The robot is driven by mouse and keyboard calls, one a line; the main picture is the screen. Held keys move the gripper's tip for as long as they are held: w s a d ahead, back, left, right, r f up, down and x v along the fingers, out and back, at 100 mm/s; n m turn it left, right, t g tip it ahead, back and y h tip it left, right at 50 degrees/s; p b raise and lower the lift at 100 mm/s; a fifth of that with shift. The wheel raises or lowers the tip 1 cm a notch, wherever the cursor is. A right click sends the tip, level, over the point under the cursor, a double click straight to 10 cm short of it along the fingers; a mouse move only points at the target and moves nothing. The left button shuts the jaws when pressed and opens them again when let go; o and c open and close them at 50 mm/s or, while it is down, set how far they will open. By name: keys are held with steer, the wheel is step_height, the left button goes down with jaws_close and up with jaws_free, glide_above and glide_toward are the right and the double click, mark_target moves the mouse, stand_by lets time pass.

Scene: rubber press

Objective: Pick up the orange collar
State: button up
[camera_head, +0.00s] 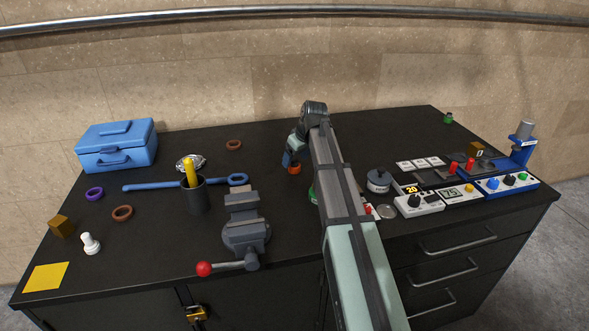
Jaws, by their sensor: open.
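The orange collar (294,169) is on the black bench top, left of my arm and beyond the vise. My gripper (290,161) points down right at it, with its fingers partly over or around the collar. The picture is too small to tell whether they touch it. My gripper is open. Part of the collar is hidden behind the fingers.
A vise (244,228) with a red-knobbed handle stands in front. Left are a dark cup (196,195), blue wrench (152,187), brown rings (234,144), a purple ring (94,193) and a blue toolbox (117,145). Control boxes (462,194) crowd the right; the back middle is clear.

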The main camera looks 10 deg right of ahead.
steer(key=shift+x, duration=1.35)
steer(key=shift+d, duration=0.1)
steer(key=shift+c, duration=0.4)
steer(key=c, duration=1.2)
